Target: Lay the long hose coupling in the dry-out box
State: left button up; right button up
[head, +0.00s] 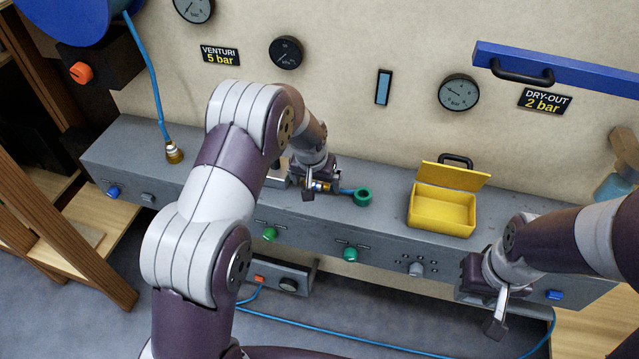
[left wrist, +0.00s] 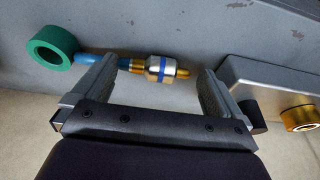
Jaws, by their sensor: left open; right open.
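The long hose coupling (left wrist: 160,70) has a silver body with a blue band, brass ends and a blue stem; it lies on the grey bench ledge. In the head view the coupling (head: 320,186) is partly hidden by my left gripper (head: 312,192). In the left wrist view my left gripper (left wrist: 160,95) is open, with its fingers on either side of the coupling. A green ring (left wrist: 50,48) is at the blue stem's end. The yellow dry-out box (head: 442,222) stands to the right on the ledge, lid up and empty. My right gripper (head: 492,310) is open in front of the ledge.
A metal block with a brass fitting (left wrist: 300,118) sits beside my left gripper. A brass hose end (head: 173,152) on a blue hose stands at the ledge's left. The ledge between the green ring and the yellow box is clear. Gauges line the wall behind.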

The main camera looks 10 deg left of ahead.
pick_arm(q)
jog(key=shift+w+f, duration=0.2)
jog(key=shift+f, duration=0.2)
jog(key=c, duration=1.2)
jog(key=shift+r, duration=0.15)
jog(key=shift+c, duration=0.2)
